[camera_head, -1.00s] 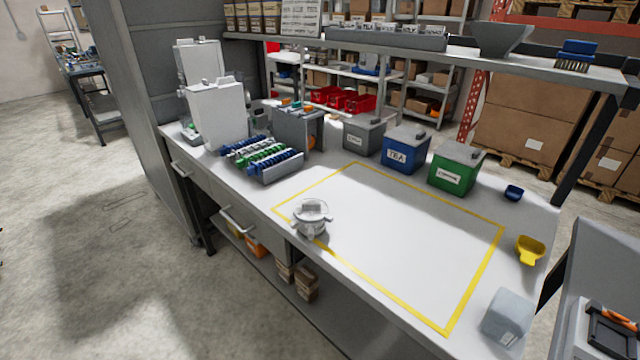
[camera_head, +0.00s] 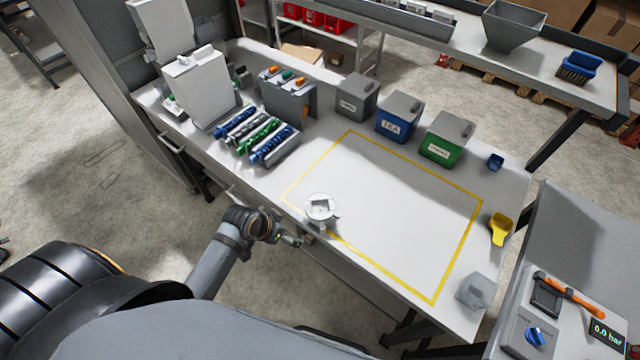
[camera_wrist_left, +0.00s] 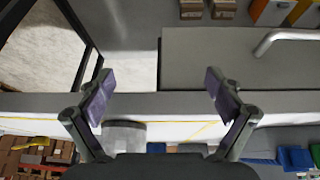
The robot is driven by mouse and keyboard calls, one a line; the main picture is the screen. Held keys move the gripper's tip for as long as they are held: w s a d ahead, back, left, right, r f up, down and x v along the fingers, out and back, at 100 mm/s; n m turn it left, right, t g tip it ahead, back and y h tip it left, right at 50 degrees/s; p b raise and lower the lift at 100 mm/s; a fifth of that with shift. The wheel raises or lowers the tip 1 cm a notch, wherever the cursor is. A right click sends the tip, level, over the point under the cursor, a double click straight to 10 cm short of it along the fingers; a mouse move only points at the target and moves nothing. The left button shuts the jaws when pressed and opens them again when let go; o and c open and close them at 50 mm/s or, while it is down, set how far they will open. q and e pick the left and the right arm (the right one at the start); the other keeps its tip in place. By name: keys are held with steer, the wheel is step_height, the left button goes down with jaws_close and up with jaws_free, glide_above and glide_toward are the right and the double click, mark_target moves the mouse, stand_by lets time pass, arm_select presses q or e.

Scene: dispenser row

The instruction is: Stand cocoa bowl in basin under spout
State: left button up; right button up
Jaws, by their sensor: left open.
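A white round vessel (camera_head: 320,207) with side lugs and a squarish top stands on the bench near its front edge, on the yellow taped line; I cannot tell whether it is the cocoa bowl. My left gripper (camera_head: 296,241) is at the bench's front edge, just left of and nearer than the vessel, apart from it. In the left wrist view the gripper (camera_wrist_left: 159,82) is open with nothing between its fingers. A grey rounded shape (camera_wrist_left: 125,136) shows beyond the fingers, partly hidden. I cannot make out a basin or spout clearly. My right gripper is not in view.
Grey (camera_head: 356,97), blue TEA (camera_head: 399,117) and green (camera_head: 447,137) bins line the back. A white boxy unit (camera_head: 200,88) and coloured rolls (camera_head: 258,138) stand left. A yellow scoop (camera_head: 502,229) and a translucent block (camera_head: 474,291) lie right. The taped area's middle is clear.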

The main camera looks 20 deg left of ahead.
mark_target(324, 208)
arm_select(q)
steer(key=w+d+r+m+h+p, duration=0.1)
steer(key=d+r+m, duration=0.1)
steer(key=r, duration=0.5)
steer(key=w+d+r+m+h+p, duration=0.1)
steer(key=w+d+r+m+h, duration=0.15)
steer(key=r, duration=0.35)
steer(key=shift+t+y, duration=0.25)
steer(key=shift+t, duration=0.25)
steer(key=x, duration=0.4)
steer(key=shift+d+f+p, duration=0.2)
steer(key=shift+d+p, duration=0.15)
steer(key=shift+d, duration=0.2)
steer(key=shift+w+d+f, duration=0.1)
steer(key=shift+f, duration=0.1)
steer(key=shift+w+d+f+p, duration=0.55)
steer(key=shift+d+p, duration=0.15)
steer(key=shift+p, duration=0.3)
steer(key=x, duration=0.2)
steer(key=shift+w+d+f, duration=0.1)
steer(key=shift+f, duration=0.15)
steer(key=shift+w+d+f, duration=0.1)
steer(key=shift+f, duration=0.15)
steer(key=c, duration=1.2)
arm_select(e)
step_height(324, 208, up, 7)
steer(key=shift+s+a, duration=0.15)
